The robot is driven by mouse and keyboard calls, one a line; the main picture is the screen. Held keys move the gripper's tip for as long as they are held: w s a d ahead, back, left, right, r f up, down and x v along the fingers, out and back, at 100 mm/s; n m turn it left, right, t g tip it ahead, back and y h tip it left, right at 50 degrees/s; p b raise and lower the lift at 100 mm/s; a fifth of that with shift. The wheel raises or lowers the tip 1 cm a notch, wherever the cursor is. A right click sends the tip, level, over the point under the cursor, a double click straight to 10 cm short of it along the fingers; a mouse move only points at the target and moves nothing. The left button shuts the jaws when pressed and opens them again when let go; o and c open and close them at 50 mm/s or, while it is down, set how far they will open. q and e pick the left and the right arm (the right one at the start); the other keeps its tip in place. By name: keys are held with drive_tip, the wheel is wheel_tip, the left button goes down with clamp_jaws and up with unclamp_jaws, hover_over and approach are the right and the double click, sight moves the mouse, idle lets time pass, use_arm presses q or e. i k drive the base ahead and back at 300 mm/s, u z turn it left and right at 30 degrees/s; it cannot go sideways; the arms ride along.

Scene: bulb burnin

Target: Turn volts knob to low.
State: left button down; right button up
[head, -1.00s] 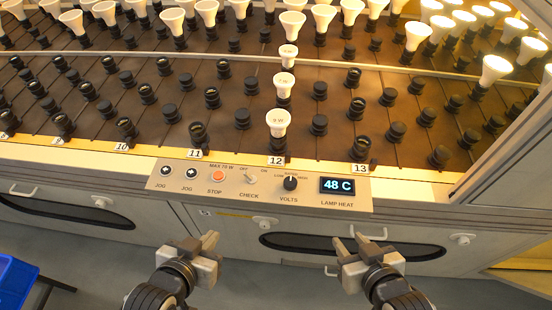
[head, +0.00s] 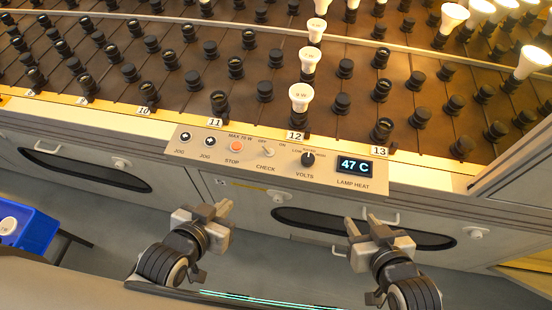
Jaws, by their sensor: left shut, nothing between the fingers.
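The volts knob (head: 308,158) is a small round black knob on the control panel (head: 220,166), with low, a middle mark and high printed around it. Its pointer mark is too small to read surely. The lamp heat display (head: 356,165) beside it reads 47 C. My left gripper (head: 214,210) is shut and empty, in front of and below the panel's left part. My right gripper (head: 363,226) is below the display, clear of the panel; its finger gap is hard to judge. Neither gripper touches the knob.
A blue bin (head: 35,235) stands at left.

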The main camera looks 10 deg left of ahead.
sight(308, 159)
drive_tip(key=u, duration=0.65)
drive_tip(key=k, duration=0.5)
drive_tip(key=z, duration=0.4)
drive_tip(key=i, duration=0.4)
drive_tip(key=z, duration=1.7)
drive_tip(key=k, duration=1.05)
drive_tip(key=u, duration=1.25)
drive_tip(key=i, duration=1)
drive_tip(key=z, duration=0.05)
